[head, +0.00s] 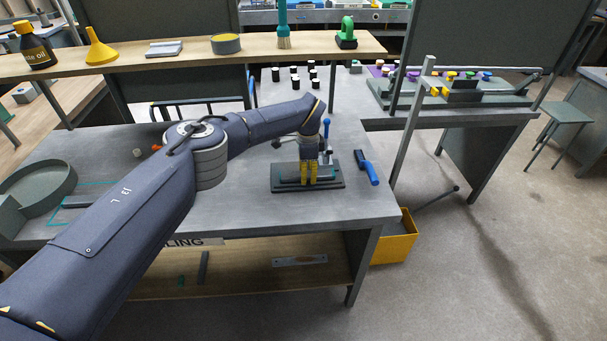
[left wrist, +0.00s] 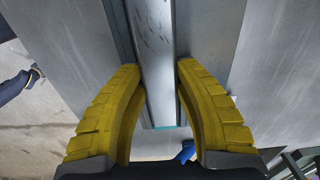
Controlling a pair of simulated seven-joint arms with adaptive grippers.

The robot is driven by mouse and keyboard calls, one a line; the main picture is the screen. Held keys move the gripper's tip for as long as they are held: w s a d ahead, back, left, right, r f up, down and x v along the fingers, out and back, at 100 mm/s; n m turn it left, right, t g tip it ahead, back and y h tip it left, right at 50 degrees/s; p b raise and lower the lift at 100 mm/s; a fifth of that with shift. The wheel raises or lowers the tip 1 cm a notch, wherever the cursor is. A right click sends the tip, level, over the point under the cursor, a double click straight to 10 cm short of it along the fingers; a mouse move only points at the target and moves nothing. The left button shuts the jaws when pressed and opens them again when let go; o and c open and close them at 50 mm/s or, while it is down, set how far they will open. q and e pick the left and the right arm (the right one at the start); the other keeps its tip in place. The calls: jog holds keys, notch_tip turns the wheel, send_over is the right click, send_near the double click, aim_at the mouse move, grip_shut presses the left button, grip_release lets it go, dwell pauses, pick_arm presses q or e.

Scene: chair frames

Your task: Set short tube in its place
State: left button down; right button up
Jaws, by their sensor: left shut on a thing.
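The short tube is the grey metal bar (left wrist: 152,28) running up the middle of the left wrist view, between my two yellow fingers. My left gripper (head: 309,183) is shut on it, with a finger against each side. In the head view the gripper points down over a dark fixture plate (head: 281,187) on the grey table. The fingers hide much of the tube there. The tube lies flat, low over the fixture; I cannot tell whether it touches the bottom. A teal edge (left wrist: 166,127) shows by the tube's near end. My right gripper is not in view.
A clamp with a blue handle (head: 326,129) stands behind the gripper. A blue-handled brush (head: 367,168) lies right of the fixture. Several black-and-white cylinders (head: 294,76) stand at the back. A grey round tray (head: 38,186) is at far left. The table's front middle is clear.

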pick_arm(q)
jog(key=shift+r, duration=0.2)
jog(key=shift+r, duration=0.75)
jog(key=c, duration=0.6)
grip_release()
jog(key=shift+o, duration=0.2)
jog(key=shift+r, duration=4)
